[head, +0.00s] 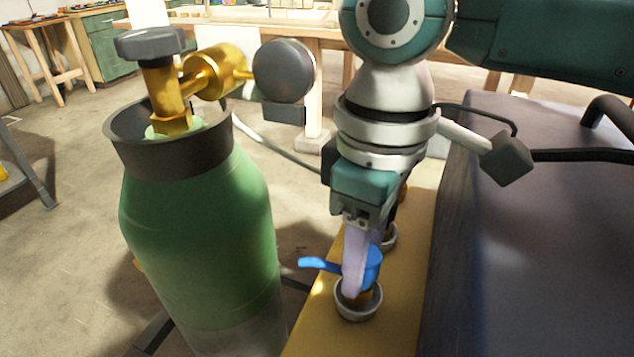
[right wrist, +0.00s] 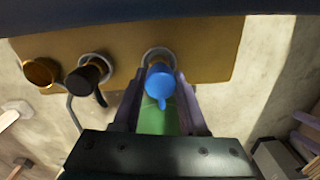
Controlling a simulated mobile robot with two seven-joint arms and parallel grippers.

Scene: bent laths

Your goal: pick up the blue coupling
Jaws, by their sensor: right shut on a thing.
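The blue coupling (head: 372,268) has a small lever that sticks out to the left. It sits at a grey ring (head: 357,306) on the yellow board (head: 405,290); I cannot tell whether it is clear of the ring. My right gripper (head: 354,285) points down and is shut on the blue coupling. In the right wrist view the blue coupling (right wrist: 160,82) lies between the two pale purple fingers, its lever toward the gripper. The near finger hides part of it in the head view. My left gripper is not in view.
A black coupling (right wrist: 84,79) and a brass-coloured fitting (right wrist: 41,72) stand along the same board. A green gas cylinder (head: 200,230) with a brass valve stands close on the left. A dark box-like surface (head: 540,230) borders the board on the right.

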